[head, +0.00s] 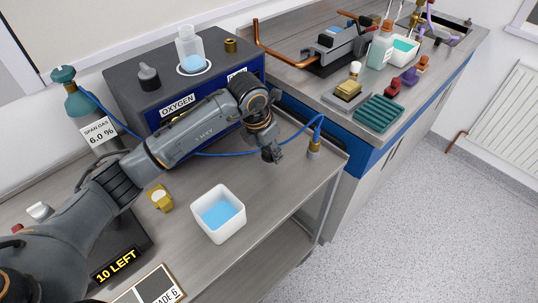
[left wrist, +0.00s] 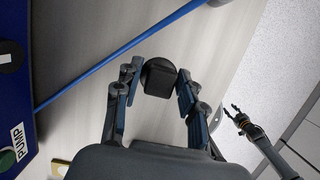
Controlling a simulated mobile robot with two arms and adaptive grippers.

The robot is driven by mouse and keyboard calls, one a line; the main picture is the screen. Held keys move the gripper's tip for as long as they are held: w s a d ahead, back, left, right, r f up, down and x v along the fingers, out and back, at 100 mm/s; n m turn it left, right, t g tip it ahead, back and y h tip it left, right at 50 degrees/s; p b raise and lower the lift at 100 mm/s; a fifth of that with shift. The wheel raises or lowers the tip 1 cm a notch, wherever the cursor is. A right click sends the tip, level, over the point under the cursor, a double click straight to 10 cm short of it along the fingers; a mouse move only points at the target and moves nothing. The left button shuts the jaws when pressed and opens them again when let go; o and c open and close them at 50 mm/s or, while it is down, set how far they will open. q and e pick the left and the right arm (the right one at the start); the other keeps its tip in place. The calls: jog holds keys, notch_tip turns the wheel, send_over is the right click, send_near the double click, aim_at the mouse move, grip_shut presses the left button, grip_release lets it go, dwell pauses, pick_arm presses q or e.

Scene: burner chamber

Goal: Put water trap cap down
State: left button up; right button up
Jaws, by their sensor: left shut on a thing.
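My left gripper (head: 272,155) is low over the bare steel table, to the right of the white tub. In the left wrist view the left gripper (left wrist: 158,98) is shut on a small dark cap (left wrist: 160,76) between its fingertips. In the head view the cap is hard to tell from the dark fingers. I cannot tell whether the cap touches the table. My right gripper (left wrist: 238,115) shows at the right of the left wrist view, with its fingers apart and nothing seen between them.
A white tub (head: 218,230) of blue liquid and a brass block (head: 160,198) stand on the steel table (head: 275,203). Behind is the blue analyser (head: 215,110), bearing a clear vessel (head: 190,48). A blue hose (left wrist: 118,55) runs beside the gripper to a brass fitting (head: 314,148).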

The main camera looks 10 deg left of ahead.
aim_at(269, 156)
pick_arm(q)
jog(key=x, duration=0.1)
jog(key=p+x, duration=0.1)
jog(key=x, duration=0.1)
jog(key=shift+s+a+f, duration=0.1)
jog(key=shift+s+a, duration=0.1)
jog(key=shift+a, duration=0.05)
jog(key=shift+f, duration=0.3)
jog(key=o, duration=0.8)
jog(key=shift+o, duration=0.2)
jog(key=shift+r, duration=0.15)
jog(key=shift+r, duration=0.2)
jog(key=b+v, duration=0.1)
jog(key=v, duration=1)
jog(key=shift+s+r, duration=0.15)
jog(key=shift+r, duration=0.2)
jog(key=shift+a, duration=0.15)
